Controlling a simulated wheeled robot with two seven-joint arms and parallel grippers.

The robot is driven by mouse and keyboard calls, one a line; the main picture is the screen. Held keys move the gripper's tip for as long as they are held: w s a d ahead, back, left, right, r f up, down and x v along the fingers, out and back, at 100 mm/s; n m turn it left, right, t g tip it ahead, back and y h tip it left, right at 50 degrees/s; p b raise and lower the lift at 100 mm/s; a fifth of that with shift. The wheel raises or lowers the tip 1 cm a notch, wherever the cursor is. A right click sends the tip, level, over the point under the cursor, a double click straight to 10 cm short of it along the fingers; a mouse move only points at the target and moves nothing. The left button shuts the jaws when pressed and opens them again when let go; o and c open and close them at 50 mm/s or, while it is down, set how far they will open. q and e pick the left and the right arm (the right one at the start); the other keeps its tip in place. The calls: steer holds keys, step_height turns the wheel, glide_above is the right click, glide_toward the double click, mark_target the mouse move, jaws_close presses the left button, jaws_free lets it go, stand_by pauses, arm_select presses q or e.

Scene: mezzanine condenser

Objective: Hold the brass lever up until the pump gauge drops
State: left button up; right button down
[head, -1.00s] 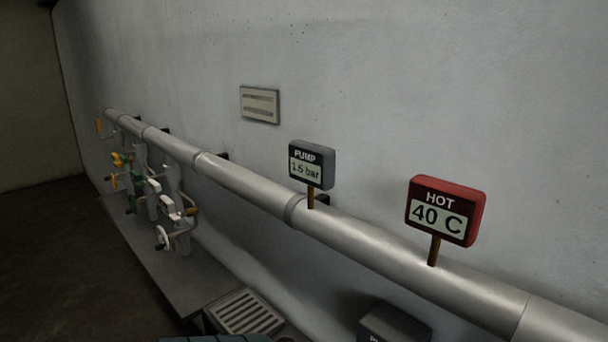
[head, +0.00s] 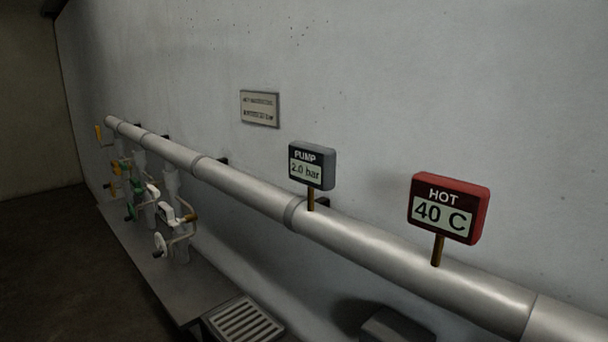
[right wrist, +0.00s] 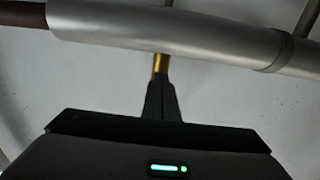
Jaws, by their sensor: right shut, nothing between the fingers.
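The pump gauge (head: 312,166) is a dark grey box on a brass post on the large pipe, and it reads 2.0 bar. My right gripper (right wrist: 160,80) is shut with nothing between its fingers. Its tips point at a short brass-coloured piece (right wrist: 160,63) just below a grey pipe (right wrist: 165,30) in the right wrist view. This piece may be the brass lever; I cannot tell for sure, nor whether the tips touch it. Neither gripper shows in the head view.
A red HOT gauge (head: 448,209) reads 40 C. The long pipe (head: 250,187) runs along the wall. Valves with yellow, green and white handles (head: 160,205) stand at the left. A floor grate (head: 243,321) and a dark grey box (head: 397,326) lie below. A wall plaque (head: 259,109) hangs above.

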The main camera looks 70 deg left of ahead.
steer(key=shift+s, duration=0.15)
steer(key=b+v, duration=0.9)
steer(key=b, duration=0.2)
steer(key=shift+s+d, duration=0.2)
steer(key=shift+s, duration=0.15)
stand_by(0.5)
stand_by(0.7)
